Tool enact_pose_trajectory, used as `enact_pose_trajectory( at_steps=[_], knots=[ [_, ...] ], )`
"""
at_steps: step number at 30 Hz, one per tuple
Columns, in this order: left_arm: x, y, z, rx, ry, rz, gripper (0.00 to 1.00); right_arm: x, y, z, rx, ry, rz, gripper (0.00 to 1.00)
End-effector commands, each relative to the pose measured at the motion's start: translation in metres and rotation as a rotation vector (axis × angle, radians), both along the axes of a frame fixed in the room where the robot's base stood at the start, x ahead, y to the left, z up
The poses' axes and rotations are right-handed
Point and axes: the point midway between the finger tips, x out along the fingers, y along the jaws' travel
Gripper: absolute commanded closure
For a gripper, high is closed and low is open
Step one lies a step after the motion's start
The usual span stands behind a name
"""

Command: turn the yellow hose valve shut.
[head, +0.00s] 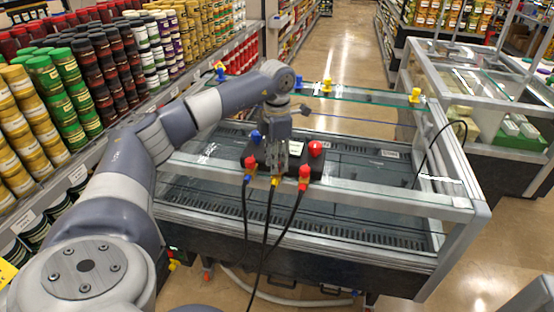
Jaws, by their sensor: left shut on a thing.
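A dark manifold block (258,150) sits on the front rail of a glass-topped freezer. It has a blue knob (256,136) on the left and a red knob (315,148) on the right. Blue-red, yellow and red hose fittings hang along its front. The yellow hose valve (274,181) is in the middle, largely covered by my gripper. My left gripper (277,170) points down in front of the block, its fingers closed at the yellow valve. The valve's handle angle is hidden. My right gripper is out of view.
Black hoses hang from the fittings down the freezer front (330,255). Shelves of stacked cans (110,65) stand close on the left. Yellow fittings (415,96) sit on the freezer's back rail. Another glass case (480,85) stands to the right.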

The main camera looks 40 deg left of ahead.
Motion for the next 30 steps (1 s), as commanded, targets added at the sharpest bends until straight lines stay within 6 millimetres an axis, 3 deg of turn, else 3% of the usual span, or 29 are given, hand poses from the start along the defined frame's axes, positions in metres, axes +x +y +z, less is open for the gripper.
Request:
enact_pose_trajectory(
  at_steps=[15, 30],
  knots=[
    [0.0010, 0.0005, 0.0016, 0.002, -0.004, -0.430, 1.00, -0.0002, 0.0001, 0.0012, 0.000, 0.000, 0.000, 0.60],
    [0.0012, 0.0003, 0.0018, 0.001, -0.005, -0.588, 1.00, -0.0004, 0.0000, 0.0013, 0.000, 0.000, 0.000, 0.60]
  ],
)
